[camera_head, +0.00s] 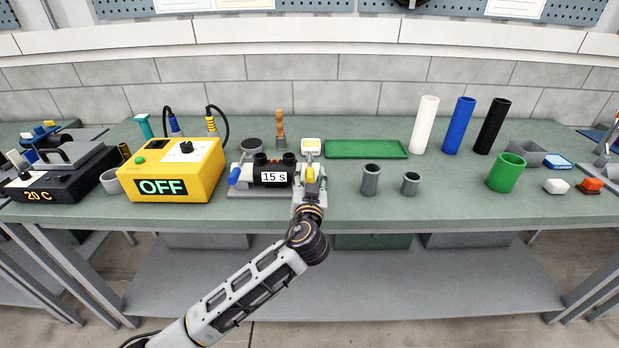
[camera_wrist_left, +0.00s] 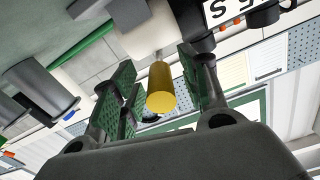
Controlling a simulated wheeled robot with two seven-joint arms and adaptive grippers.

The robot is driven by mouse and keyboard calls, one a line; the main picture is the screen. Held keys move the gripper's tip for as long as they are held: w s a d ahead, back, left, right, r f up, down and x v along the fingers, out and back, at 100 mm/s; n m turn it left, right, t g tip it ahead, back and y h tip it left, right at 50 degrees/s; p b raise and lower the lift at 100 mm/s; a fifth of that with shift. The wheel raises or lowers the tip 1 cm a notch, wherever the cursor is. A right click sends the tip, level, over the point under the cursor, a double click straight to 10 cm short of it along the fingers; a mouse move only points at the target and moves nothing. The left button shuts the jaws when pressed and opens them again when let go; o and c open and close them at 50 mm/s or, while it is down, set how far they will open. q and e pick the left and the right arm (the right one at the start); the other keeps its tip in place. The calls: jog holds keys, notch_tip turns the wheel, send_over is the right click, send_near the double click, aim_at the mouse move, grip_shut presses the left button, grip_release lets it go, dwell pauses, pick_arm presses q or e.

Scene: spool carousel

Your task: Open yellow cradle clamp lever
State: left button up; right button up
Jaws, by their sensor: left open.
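The cradle (camera_head: 250,190) stands mid-bench with a black body (camera_head: 254,171) labelled "15 s". A blue handle (camera_head: 234,176) sticks out at its left end. The yellow clamp lever (camera_head: 310,174) is at its right end, partly covered by my left gripper (camera_head: 311,184). In the left wrist view the yellow lever (camera_wrist_left: 160,90) is a short cylinder between the green-padded fingers of my left gripper (camera_wrist_left: 158,78). The fingers are open, with a visible gap to the lever on the right side. Contact on the left side is unclear. My right gripper is not in view.
The yellow box (camera_head: 190,165) reading "OFF" stands left of the cradle. Two grey cups (camera_head: 370,180) stand close to the right. The green tray (camera_head: 365,149) lies behind. White, blue and black tubes (camera_head: 458,125) stand farther right. The bench front (camera_head: 440,205) is clear.

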pick_arm(q)
grip_shut()
dwell(0.3)
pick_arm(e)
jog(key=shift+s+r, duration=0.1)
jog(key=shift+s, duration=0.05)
pick_arm(q)
jog(key=shift+r, duration=0.1)
jog(key=shift+r+p, duration=0.1)
jog(key=shift+p, duration=0.25)
jog(key=shift+w+r, duration=0.1)
jog(key=shift+r, duration=0.05)
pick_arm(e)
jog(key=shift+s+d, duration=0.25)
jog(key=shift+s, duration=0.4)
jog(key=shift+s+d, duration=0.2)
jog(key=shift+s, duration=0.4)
pick_arm(q)
jog(key=shift+r, duration=0.1)
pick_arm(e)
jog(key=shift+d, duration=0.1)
